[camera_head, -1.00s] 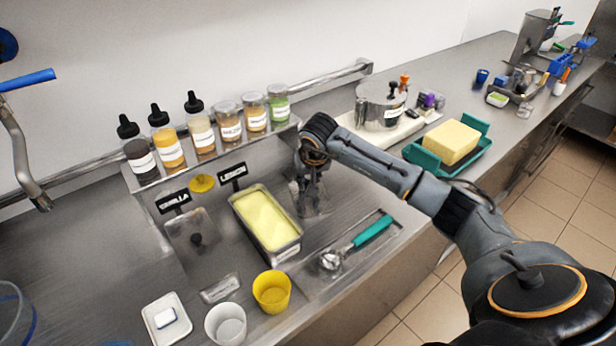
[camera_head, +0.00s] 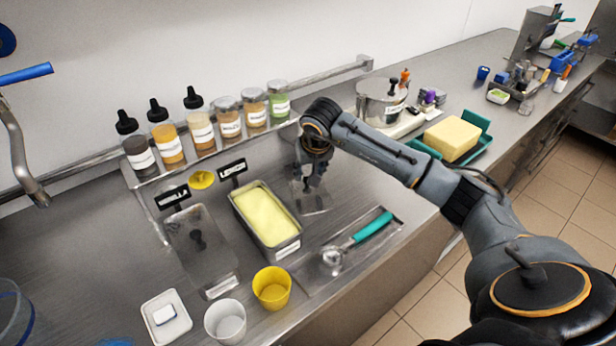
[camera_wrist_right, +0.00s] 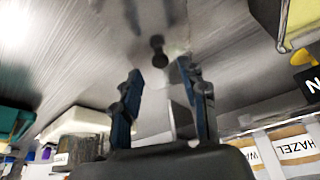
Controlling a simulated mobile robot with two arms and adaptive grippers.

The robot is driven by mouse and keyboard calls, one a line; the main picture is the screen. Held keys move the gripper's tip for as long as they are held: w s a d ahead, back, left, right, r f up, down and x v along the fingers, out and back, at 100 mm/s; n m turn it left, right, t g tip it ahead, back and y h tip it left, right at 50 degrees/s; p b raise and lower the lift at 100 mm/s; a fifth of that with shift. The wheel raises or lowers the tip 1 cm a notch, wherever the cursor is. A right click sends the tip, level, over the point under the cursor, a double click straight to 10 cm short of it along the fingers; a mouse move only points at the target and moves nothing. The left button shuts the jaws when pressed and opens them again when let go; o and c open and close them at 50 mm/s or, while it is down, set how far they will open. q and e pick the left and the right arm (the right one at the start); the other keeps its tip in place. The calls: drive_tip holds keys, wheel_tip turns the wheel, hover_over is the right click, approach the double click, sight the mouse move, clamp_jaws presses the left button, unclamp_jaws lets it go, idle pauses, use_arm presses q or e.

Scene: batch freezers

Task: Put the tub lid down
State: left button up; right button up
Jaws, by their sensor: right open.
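A metal tub lid (camera_head: 312,202) lies on the counter right of the open tub (camera_head: 294,250) of pale yellow ice cream. Its dark round knob (camera_wrist_right: 157,44) shows in the right wrist view. My right gripper (camera_head: 314,183) is above the lid. In the right wrist view, the blue fingers of my right gripper (camera_wrist_right: 160,78) are spread apart, with the knob between and beyond their tips and nothing held. A second metal tub (camera_head: 212,262), left of the yellow one, has a lid with a black knob on it. My left gripper is not in view.
A scoop with teal handle (camera_head: 372,228) lies on a tray in front. A yellow cup (camera_head: 271,290) and white cup (camera_head: 226,322) stand at the front. Bottles and jars (camera_head: 228,117) line the shelf behind. A butter block (camera_head: 451,140) sits in a teal dish at right.

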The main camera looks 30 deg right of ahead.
drive_tip(key=b+v, duration=0.1)
drive_tip(key=v, duration=0.8)
drive_tip(key=shift+f, duration=0.1)
